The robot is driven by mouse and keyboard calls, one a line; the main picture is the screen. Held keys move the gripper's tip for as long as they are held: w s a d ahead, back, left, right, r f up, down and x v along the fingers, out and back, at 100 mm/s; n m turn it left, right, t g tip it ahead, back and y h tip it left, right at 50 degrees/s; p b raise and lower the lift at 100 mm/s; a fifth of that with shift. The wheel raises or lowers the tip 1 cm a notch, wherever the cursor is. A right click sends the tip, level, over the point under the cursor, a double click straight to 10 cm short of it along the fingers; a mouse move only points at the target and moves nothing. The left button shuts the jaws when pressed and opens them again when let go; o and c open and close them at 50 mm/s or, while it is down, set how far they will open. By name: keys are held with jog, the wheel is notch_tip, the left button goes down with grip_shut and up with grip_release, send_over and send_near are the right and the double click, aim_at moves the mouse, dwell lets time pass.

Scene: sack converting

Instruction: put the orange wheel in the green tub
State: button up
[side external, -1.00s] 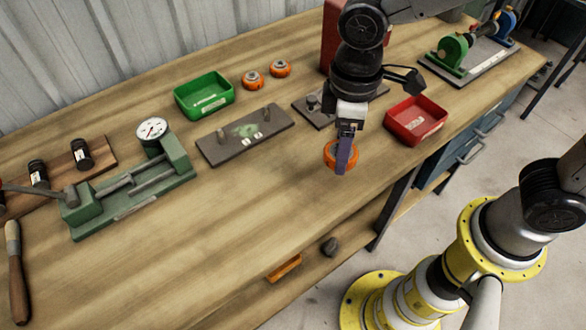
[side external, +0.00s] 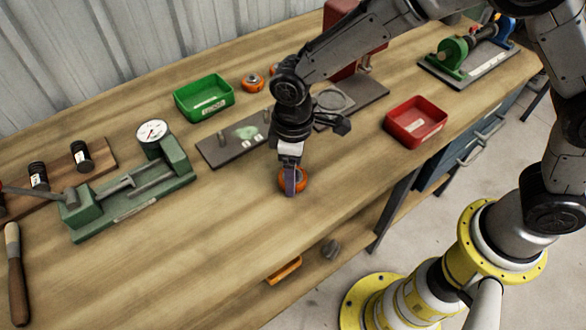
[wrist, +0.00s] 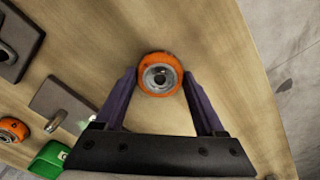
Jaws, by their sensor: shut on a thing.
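My gripper (side external: 291,182) is shut on an orange wheel (side external: 303,181) over the front part of the bench. In the wrist view the orange wheel (wrist: 160,74), with its grey metal hub, sits between the two fingertips of my gripper (wrist: 160,84). I cannot tell how far the wheel is above the wood. The green tub (side external: 204,98) stands at the back left of the gripper and looks empty apart from a pale label. Its corner shows in the wrist view (wrist: 48,160).
Another orange wheel (side external: 253,83) lies right of the green tub, and one more is mostly hidden behind my arm. A dark plate with pegs (side external: 215,150) lies between gripper and tub. A red tub (side external: 416,121) stands right. A green dial fixture (side external: 130,190) stands left.

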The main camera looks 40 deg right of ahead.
jog(key=shift+f, duration=0.15)
jog(key=o, duration=1.5)
jog(key=shift+o, duration=0.2)
notch_tip(320, 180, up, 12)
jog(key=shift+r, duration=0.2)
jog(key=s+d+r+m+t, duration=0.25)
jog(key=s+d+r, duration=0.25)
jog(key=d, duration=0.5)
jog(key=s+d+r+m+t, duration=0.1)
jog(key=s+d+r+m, duration=0.4)
jog(key=d, duration=0.4)
jog(key=s+d+f+m+t, duration=0.1)
jog(key=s+d+f+t, duration=0.1)
jog(key=s+d, duration=0.3)
jog(key=s+f, duration=0.1)
jog(key=s, duration=0.2)
jog(key=shift+s, duration=0.3)
